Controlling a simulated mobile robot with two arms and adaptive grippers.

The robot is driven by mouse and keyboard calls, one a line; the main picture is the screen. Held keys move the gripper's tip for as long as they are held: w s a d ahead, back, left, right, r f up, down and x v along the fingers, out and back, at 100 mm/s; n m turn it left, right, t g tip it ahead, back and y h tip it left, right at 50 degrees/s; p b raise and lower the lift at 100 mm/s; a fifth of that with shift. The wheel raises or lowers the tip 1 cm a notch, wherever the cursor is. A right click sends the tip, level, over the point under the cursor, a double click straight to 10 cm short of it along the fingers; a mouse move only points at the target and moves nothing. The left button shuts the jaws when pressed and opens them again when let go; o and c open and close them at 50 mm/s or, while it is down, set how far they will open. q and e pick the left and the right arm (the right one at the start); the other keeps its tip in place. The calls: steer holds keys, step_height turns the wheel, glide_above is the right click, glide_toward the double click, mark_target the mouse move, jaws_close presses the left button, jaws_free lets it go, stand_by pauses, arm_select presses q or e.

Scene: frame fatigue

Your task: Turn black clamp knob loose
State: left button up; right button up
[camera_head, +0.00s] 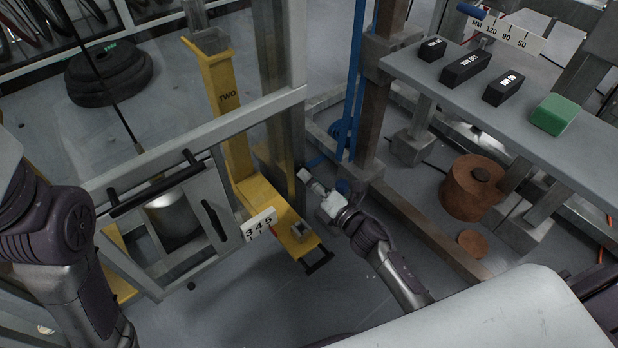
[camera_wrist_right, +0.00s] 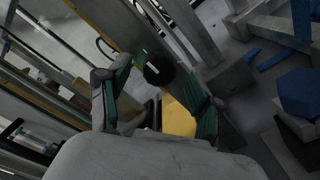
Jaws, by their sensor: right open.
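A round black knob (camera_wrist_right: 158,68), which I take to be the clamp knob, shows in the right wrist view against a grey post. My right gripper (camera_wrist_right: 157,76) is open, with one green-padded finger on each side of the knob in that picture. I cannot tell whether the pads touch it. In the head view my right gripper (camera_head: 316,188) is beside the upright post, near the yellow bracket (camera_head: 262,203); I cannot make out the knob there. My left arm shows at the left, but its gripper is out of view.
A grey shelf (camera_head: 571,128) at the right carries black blocks (camera_head: 467,69) and a green block (camera_head: 554,114). A brown cylinder (camera_head: 472,190) stands below it. A framed panel with a black handle (camera_head: 214,220) is left of the bracket. A blue part (camera_wrist_right: 299,92) is right of my gripper.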

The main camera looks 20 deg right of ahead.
steer(key=v, duration=1.1)
